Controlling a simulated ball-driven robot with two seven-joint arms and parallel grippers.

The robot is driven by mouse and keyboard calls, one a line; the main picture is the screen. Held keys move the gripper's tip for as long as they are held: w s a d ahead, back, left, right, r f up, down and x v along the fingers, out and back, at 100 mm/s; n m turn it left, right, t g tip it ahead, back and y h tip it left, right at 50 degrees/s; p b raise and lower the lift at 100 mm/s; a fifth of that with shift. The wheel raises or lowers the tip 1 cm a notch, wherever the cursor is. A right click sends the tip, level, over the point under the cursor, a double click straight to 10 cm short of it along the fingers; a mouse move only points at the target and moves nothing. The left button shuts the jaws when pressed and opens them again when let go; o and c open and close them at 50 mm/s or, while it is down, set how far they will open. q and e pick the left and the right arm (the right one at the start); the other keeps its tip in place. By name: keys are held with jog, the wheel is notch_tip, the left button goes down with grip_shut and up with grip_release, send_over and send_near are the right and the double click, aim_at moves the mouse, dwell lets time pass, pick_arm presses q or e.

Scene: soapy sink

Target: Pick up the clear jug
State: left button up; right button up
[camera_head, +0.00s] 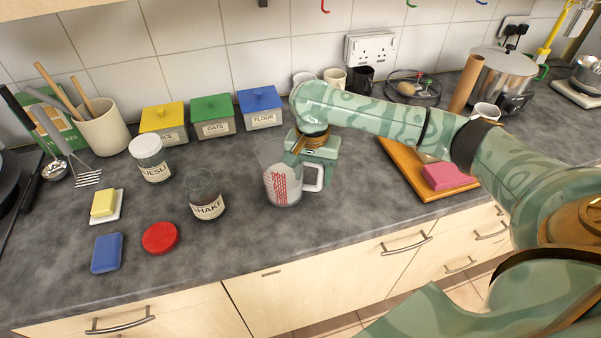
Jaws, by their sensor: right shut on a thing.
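The clear jug (283,186) stands on the dark worktop near its front edge, in the middle of the head view. It has red markings on its side and a pale handle on its right. My right gripper (298,158) reaches down from the right over the jug and is shut on it at the upper rim and handle side. The fingertips are partly hidden, so the exact grip point is unclear. The jug looks upright, and I cannot tell whether it is clear of the worktop. My left gripper is not in view.
A SHAKE jar (206,199) stands left of the jug, with a red lid (160,237) and a blue sponge (107,253) further left. Yellow, green and blue canisters (211,117) stand behind. A wooden board (405,165) with a pink block (446,176) lies to the right.

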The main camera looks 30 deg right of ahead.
aim_at(314, 166)
jog(key=r+p, duration=0.3)
jog(key=r, duration=0.1)
jog(key=shift+s+a+r, duration=0.1)
jog(key=shift+s+a, duration=0.05)
jog(key=shift+s, duration=0.15)
jog(key=s+a+r+p, duration=0.2)
jog(key=s+r+p, duration=0.1)
jog(key=r+p, duration=0.1)
jog(key=s+a+r+p, duration=0.3)
jog(key=s+r+p, duration=0.1)
jog(key=r+p, duration=0.1)
jog(key=s+a+r+p, duration=0.2)
jog(key=s+r+p, duration=0.2)
jog(key=p, duration=0.3)
jog(key=shift+s+a+r, duration=0.1)
jog(key=shift+a+r, duration=0.1)
jog(key=shift+r, duration=0.15)
jog(key=shift+f, duration=0.1)
